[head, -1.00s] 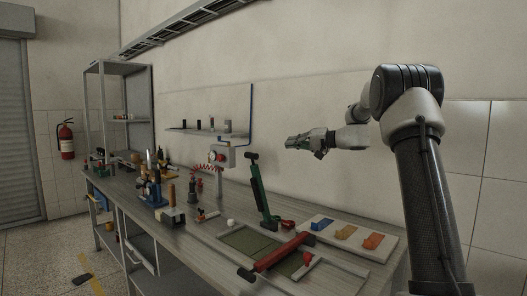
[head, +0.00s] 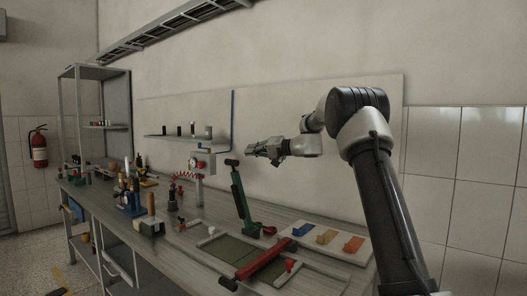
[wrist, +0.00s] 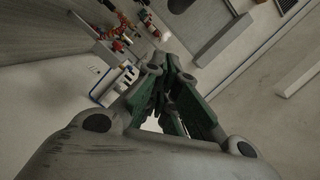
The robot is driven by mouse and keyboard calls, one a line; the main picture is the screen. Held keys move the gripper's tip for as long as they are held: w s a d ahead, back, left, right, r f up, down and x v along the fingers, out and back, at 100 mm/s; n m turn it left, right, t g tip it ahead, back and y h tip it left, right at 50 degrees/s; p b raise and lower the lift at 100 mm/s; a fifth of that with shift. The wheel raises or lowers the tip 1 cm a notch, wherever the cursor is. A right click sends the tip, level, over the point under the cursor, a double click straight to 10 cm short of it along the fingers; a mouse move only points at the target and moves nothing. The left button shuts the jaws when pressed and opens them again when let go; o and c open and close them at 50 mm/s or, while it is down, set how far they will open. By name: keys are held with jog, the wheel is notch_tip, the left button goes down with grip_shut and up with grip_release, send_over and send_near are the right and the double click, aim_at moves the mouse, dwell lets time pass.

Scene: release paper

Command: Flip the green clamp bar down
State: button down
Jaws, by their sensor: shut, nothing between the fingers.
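The green clamp bar (head: 242,202) stands raised on the bench in the head view, leaning slightly, with a black crosswise grip (head: 232,162) at its top. Its lower end is by a framed green plate (head: 228,246) on the bench. A red bar (head: 262,257) with black ends lies low across that frame. My gripper (head: 252,149) is in the air above and a little right of the clamp bar's top, pointing left and apart from it in the picture. Its fingers are shut and empty, also in the wrist view (wrist: 158,72). The clamp bar is not clear in the wrist view.
A tray (head: 345,255) with blue, yellow and orange pieces lies at the bench's right. Tools in a blue holder (head: 130,204) stand at the left. The air around my gripper is clear.

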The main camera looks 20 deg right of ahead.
jog(key=shift+s+a+f, duration=0.2)
jog(key=shift+a+f, duration=0.15)
jog(key=shift+a, duration=0.3)
jog(key=shift+s+a+f, duration=0.15)
jog(key=shift+a+f, duration=0.2)
jog(key=shift+a, duration=0.25)
jog(key=shift+s+a+f, duration=0.2)
jog(key=shift+a+f, duration=0.15)
jog(key=shift+a, duration=0.3)
